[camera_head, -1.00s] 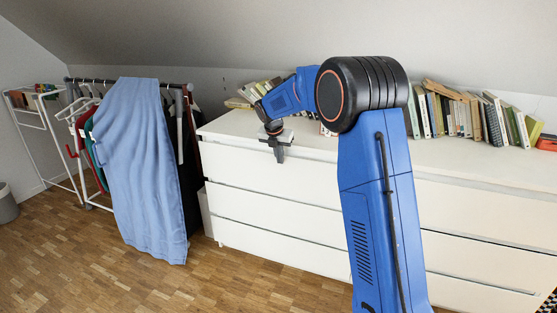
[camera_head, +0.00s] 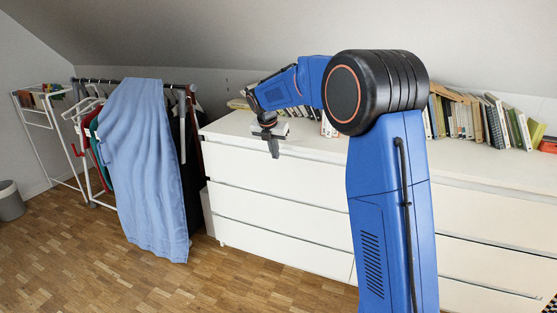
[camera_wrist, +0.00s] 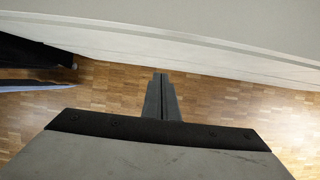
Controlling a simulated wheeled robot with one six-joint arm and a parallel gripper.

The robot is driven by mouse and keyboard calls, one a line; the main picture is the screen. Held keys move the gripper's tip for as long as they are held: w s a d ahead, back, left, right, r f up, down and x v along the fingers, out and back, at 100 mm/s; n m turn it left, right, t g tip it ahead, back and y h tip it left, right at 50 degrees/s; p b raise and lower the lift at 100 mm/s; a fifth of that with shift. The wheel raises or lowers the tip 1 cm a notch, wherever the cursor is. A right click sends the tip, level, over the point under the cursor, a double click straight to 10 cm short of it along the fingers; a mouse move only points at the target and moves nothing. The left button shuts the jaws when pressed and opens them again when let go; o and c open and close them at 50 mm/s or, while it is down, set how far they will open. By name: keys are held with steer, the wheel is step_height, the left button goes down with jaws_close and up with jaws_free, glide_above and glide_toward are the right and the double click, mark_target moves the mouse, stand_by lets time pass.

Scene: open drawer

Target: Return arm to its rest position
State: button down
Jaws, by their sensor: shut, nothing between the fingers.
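My gripper (camera_head: 274,153) is at the end of my blue arm, pointing down in front of the white dresser's top edge in the head view. In the wrist view its two fingers (camera_wrist: 160,78) are together with nothing between them, above the wooden floor. The white dresser (camera_head: 270,217) stands behind my arm. Its drawer fronts look flush where they show, and my arm hides part of them. In the wrist view the dresser (camera_wrist: 200,50) runs across the top of the picture.
Books (camera_head: 470,117) stand along the dresser top, under a sloped ceiling. A clothes rack with a blue cloth (camera_head: 143,170) is to the left. A grey bin (camera_head: 10,201) is at the far left. The wooden floor (camera_head: 110,275) in front is clear.

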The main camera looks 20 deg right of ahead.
steer(key=s+d+r+m+y, duration=0.1)
steer(key=s+r+m, duration=0.3)
steer(key=s, duration=0.6)
steer(key=s+d+r+m, duration=0.1)
steer(key=s+r+m, duration=0.1)
steer(key=s+m, duration=0.5)
steer(key=s+d+r+m+y, duration=0.1)
steer(key=s+r+m, duration=0.2)
steer(key=s, duration=0.9)
steer(key=s+f+m, duration=0.3)
steer(key=s+m, duration=0.1)
steer(key=s, duration=0.4)
steer(key=s+f+m+t, duration=0.1)
steer(key=s+f+m, duration=0.3)
steer(key=s, duration=0.5)
steer(key=s+f+m, duration=0.3)
steer(key=s+m, duration=0.3)
steer(key=s, duration=0.2)
steer(key=shift+s+f+y, duration=0.15)
steer(key=shift+f+y, duration=0.15)
steer(key=shift+y, duration=0.1)
